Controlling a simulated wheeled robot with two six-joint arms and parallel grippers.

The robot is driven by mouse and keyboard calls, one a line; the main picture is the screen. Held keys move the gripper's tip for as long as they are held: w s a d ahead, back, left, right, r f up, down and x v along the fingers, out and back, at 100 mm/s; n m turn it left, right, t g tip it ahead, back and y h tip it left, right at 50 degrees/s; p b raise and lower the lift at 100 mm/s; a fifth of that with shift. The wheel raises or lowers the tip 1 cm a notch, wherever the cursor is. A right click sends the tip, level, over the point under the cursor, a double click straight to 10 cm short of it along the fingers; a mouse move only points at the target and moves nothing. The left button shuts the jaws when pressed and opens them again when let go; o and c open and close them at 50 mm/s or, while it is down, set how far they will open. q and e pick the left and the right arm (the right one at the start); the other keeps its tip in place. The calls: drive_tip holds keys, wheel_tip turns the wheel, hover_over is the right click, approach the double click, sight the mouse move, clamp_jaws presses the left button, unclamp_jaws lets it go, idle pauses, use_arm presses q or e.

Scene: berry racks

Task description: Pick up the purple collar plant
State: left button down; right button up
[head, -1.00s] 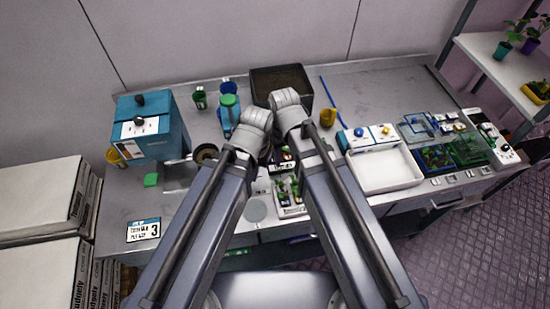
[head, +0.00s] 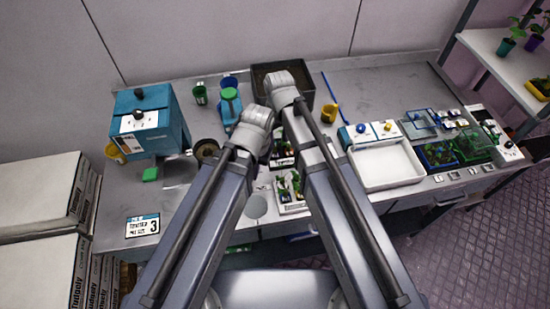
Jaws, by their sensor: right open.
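Small green plants sit in a white-edged tray (head: 291,207) at the front middle of the bench, between my arms. I cannot make out a purple collar on any of them. My right gripper (head: 284,158) is mostly hidden behind its own arm, by the dark labelled patch just behind this tray. It is open, and I see nothing held in it. My left gripper is hidden behind its arm.
A blue box machine (head: 150,125) stands at the left and a dark bin (head: 304,77) at the back. A white tray (head: 385,166) and clear blue and green crates (head: 473,147) are at the right. Potted plants, one in a purple pot (head: 531,45), stand on a shelf.

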sight(275, 148)
use_arm(q)
drive_tip(key=shift+f, duration=0.1)
wheel_tip(275, 148, down, 5)
drive_tip(key=b, duration=0.5)
use_arm(e)
drive_tip(key=f, duration=0.3)
drive_tip(key=a+f, duration=0.1)
drive_tip(key=f, duration=0.1)
drive_tip(key=shift+w+f, duration=0.1)
drive_tip(key=shift+w, duration=0.25)
clamp_jaws()
